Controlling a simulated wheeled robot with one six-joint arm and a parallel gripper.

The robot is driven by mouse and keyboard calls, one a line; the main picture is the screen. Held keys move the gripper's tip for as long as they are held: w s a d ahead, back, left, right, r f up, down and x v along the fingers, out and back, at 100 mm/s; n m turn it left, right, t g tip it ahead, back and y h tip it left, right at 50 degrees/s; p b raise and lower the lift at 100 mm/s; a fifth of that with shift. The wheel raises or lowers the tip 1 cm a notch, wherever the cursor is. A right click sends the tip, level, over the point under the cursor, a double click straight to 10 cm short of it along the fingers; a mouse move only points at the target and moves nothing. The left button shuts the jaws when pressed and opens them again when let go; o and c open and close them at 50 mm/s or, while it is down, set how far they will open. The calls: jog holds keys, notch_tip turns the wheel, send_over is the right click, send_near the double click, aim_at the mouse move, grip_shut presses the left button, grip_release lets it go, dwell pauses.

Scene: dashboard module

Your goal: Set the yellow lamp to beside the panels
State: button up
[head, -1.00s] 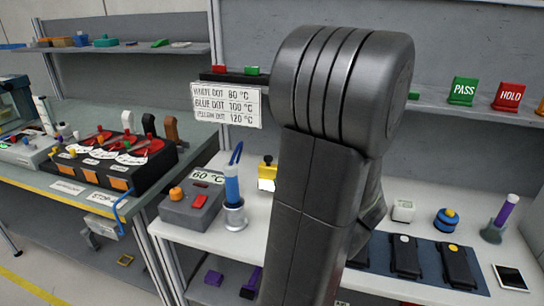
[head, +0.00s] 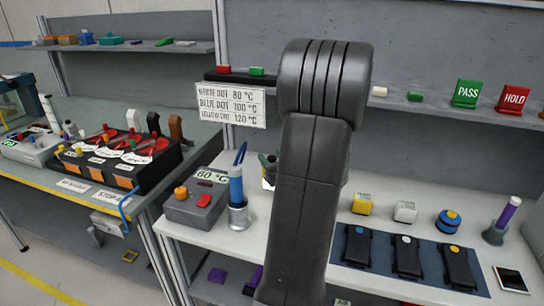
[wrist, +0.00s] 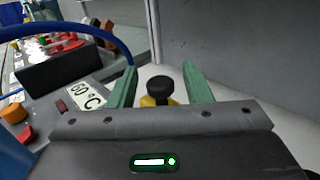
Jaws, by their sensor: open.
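The yellow lamp (wrist: 158,99), with a black knob on top, stands on the white bench. In the wrist view it is between the two green fingers of my gripper (wrist: 158,72), which are apart, with gaps visible on both sides. Its lower part is hidden by the gripper body. In the head view my gripper (head: 270,160) is partly behind my arm, and only a pale bit of the lamp (head: 267,184) shows. The dark panels (head: 407,258) lie in a row on a blue mat to the right, bearing blue, white and yellow dots.
A grey 60 °C box (head: 195,207) and a blue tube in a metal holder (head: 237,190) stand left of the lamp. A yellow block (head: 361,204), a white block (head: 405,212) and a blue round item (head: 448,221) stand behind the panels.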

jog(key=shift+w+a, duration=0.1)
jog(key=shift+w, duration=0.1)
grip_shut()
